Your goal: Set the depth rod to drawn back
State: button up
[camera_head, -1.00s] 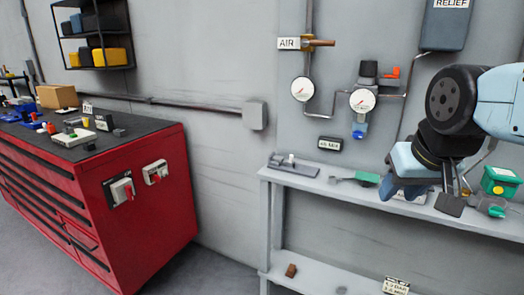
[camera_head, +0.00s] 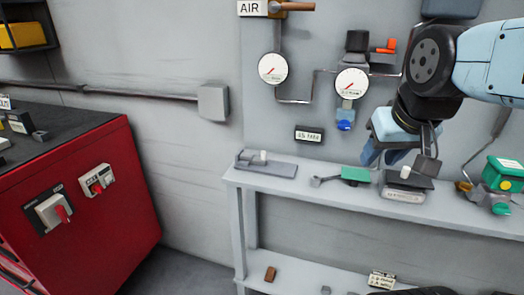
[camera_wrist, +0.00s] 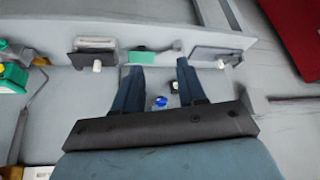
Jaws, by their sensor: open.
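No part in view is clearly marked as the depth rod. One candidate is a grey flat fixture (camera_head: 268,169) with a small white knob at the left end of the wall shelf. Another is a dark fixture (camera_head: 407,185) with a white knob and a front label, below my gripper. Between them lies a green block (camera_head: 356,174) with a grey rod-like end pointing left. My gripper (camera_head: 380,158) is open and empty above the shelf, near the green block and dark fixture. In the wrist view, its two blue fingers (camera_wrist: 160,64) are spread apart, with both white-knobbed fixtures beyond them.
The grey shelf (camera_head: 310,191) runs along the wall. Gauges (camera_head: 272,67) and pipes are above it. A green box (camera_head: 503,174) is at its right end. A red cabinet (camera_head: 110,190) stands at left. A brown block (camera_head: 270,273) lies on the lower shelf.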

jog(key=shift+w, duration=0.1)
jog(key=w+f+n+g+h, duration=0.4)
jog(key=w+f+n+h, duration=0.1)
jog(key=w+f+n, duration=0.15)
jog(key=n+t+h, duration=0.5)
jog(key=n+t, duration=0.8)
jog(key=n, duration=1)
send_near(263, 153)
jog(key=shift+m, duration=0.25)
jog(key=x, duration=1.1)
jog(key=shift+w+a+f, duration=0.15)
jog(key=shift+a+f, duration=0.1)
jog(key=shift+f, duration=0.05)
grip_shut()
